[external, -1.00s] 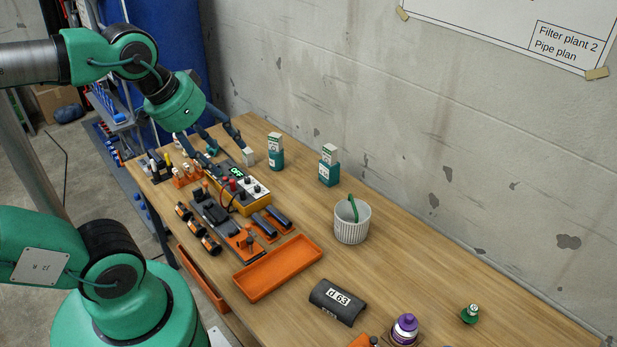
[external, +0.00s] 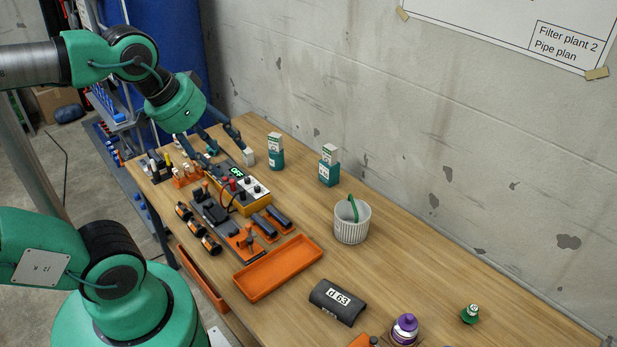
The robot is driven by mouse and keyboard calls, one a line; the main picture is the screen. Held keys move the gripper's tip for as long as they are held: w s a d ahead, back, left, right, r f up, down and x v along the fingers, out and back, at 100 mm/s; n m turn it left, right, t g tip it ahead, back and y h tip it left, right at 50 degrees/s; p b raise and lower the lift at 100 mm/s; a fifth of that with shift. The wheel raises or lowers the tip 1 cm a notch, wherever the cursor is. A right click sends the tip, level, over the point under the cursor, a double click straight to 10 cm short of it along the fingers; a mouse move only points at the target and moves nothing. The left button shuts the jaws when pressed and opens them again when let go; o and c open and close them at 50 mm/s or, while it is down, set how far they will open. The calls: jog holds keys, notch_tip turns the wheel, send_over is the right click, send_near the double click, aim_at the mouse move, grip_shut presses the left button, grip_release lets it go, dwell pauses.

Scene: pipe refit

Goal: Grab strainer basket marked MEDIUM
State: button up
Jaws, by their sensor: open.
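A white ribbed basket (external: 351,226) with a green handle stands upright on the wooden table, right of the middle. It looks like a strainer basket, but I cannot read any MEDIUM mark on it. My gripper (external: 230,151) points down over the far left part of the table, well to the left of and behind the basket. Its fingers are spread apart and I see nothing held between them. The fingertips are small and partly lost among the items there.
Two teal-and-white containers (external: 276,153) (external: 329,167) stand near the wall. A yellow meter (external: 251,204) with a lit display lies below my gripper. An empty orange tray (external: 279,268), a black d 63 piece (external: 337,301) and a purple-topped item (external: 404,328) are nearer. Table right of the basket is clear.

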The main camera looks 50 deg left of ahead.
jog(key=shift+o, duration=0.3)
jog(key=o, duration=1)
jog(key=shift+w, duration=0.1)
